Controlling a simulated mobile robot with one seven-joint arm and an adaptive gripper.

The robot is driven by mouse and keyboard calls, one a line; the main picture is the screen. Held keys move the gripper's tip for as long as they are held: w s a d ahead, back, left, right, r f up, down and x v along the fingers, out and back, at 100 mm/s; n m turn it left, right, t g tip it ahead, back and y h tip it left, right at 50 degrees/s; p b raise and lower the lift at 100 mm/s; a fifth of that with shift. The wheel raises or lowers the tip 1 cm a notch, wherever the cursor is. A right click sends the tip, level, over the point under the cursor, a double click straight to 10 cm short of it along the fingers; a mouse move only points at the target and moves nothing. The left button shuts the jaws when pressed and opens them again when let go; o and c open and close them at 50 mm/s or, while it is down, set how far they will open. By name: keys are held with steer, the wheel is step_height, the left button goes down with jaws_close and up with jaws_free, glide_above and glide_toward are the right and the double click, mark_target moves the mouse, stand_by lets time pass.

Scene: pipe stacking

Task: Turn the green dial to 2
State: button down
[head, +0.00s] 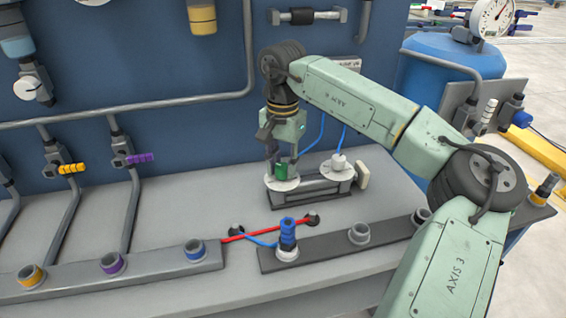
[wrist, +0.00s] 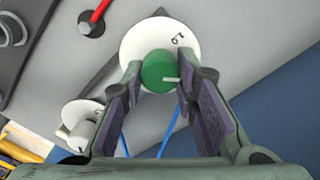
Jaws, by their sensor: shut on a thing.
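The green dial (head: 281,172) stands on a round white plate in a dark frame on the bench. In the wrist view the green dial (wrist: 156,70) has a short white line pointing right, and its white plate (wrist: 150,36) carries small dark markings at its upper right, hard to read for certain. The rest of the plate's scale is hidden by the dial and fingers. My gripper (head: 282,160) points down over the dial. In the wrist view my gripper (wrist: 157,80) has a finger on either side of the dial, shut on it.
A white dial (head: 338,162) stands just right of the green one, close to the gripper. A blue fitting (head: 287,236) stands upright on the front rail. A red rod (head: 268,228) lies near it. The blue wall panel with pipes and valves rises behind the bench.

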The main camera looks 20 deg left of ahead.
mark_target(282, 166)
steer(key=shift+n, duration=0.7)
steer(key=c, duration=1.3)
jaws_free()
steer(key=shift+r, duration=0.15)
step_height(282, 166, up, 12)
steer(key=shift+f, duration=0.1)
